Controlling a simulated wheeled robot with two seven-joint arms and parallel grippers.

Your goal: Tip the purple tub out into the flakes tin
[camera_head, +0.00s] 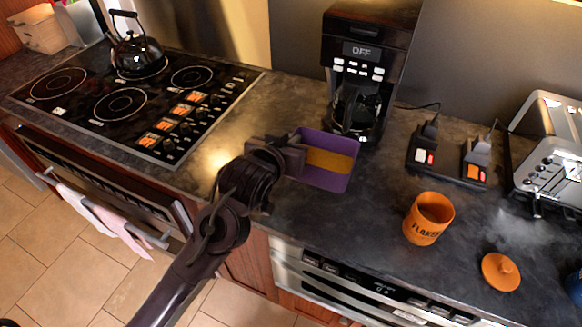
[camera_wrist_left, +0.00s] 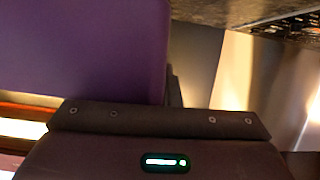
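The purple tub (camera_head: 322,179) is in the middle of the head view, in front of the coffee maker, with orange-yellow contents inside. My left gripper (camera_head: 291,160) is shut on the tub's left side; whether the tub is clear of the counter is hard to tell. In the left wrist view the purple tub (camera_wrist_left: 85,50) fills the upper left, against the gripper (camera_wrist_left: 160,118). The orange flakes tin (camera_head: 427,226) stands upright and open on the counter, to the right of the tub and apart from it. My right gripper is not in view.
An orange lid (camera_head: 500,271) lies on the counter right of the tin. The coffee maker (camera_head: 368,60) stands behind the tub. Switch boxes (camera_head: 435,150) and a toaster (camera_head: 552,150) are at the right. The counter between tub and tin is clear.

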